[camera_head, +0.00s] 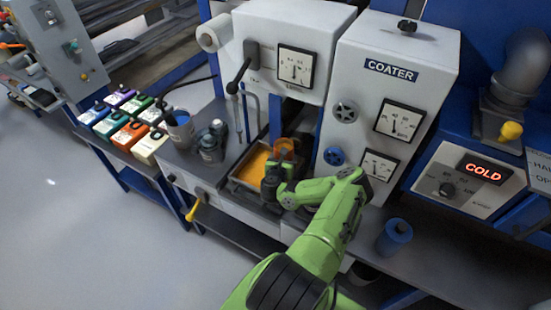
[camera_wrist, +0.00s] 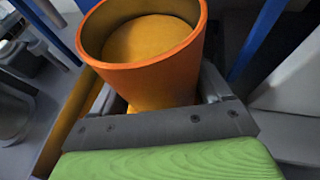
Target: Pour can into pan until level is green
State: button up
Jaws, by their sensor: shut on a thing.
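My gripper (camera_head: 277,168) is shut on an orange can (camera_head: 284,147) and holds it at the right part of the pan. In the wrist view the can (camera_wrist: 148,76) is open-topped, with yellow-orange contents inside. The dark-rimmed pan (camera_head: 236,187) sits in the coater and holds a yellow-orange layer. Yellow-orange also shows below the can in the wrist view; I cannot tell if it is a stream or the pan's contents. A dial gauge (camera_head: 295,65) above the pan has a near-upright needle; no green reading is legible.
The white coater housing (camera_head: 350,70) stands close behind and right of my gripper. A grey-blue can (camera_head: 181,128) and dark containers (camera_head: 211,142) stand left of the pan. A blue spool (camera_head: 393,237) stands at right. A red COLD display (camera_head: 484,171) is lit.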

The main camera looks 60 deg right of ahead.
aim_at(290, 156)
jog(key=shift+s+d+r+n+g+h+b, duration=0.35)
jog(key=shift+s+r+n+h, duration=0.2)
jog(key=shift+r+n, duration=0.3)
jog(key=shift+s+d+r+n+g+h, duration=0.25)
jog(key=shift+s+r+n+g+h, duration=0.15)
jog(key=shift+r+n, duration=0.25)
jog(key=shift+s+d+r+n+g+h, duration=0.15)
jog(key=shift+s+d+r+n+h, duration=0.15)
jog(key=shift+r+n+h, duration=0.25)
jog(key=shift+s+a+r+g+p, duration=0.3)
jog(key=shift+s+r+g+p, duration=0.1)
jog(key=shift+g+p, duration=0.4)
dwell(0.9)
jog(key=shift+s+d+r+n+h+p, duration=0.15)
jog(key=shift+r+n+h+p, duration=0.3)
jog(key=shift+n+h, duration=0.45)
dwell(1.7)
jog(key=shift+f+n+b, duration=0.25)
jog(key=shift+f+b, duration=0.25)
jog(key=shift+b, duration=0.05)
dwell(1.1)
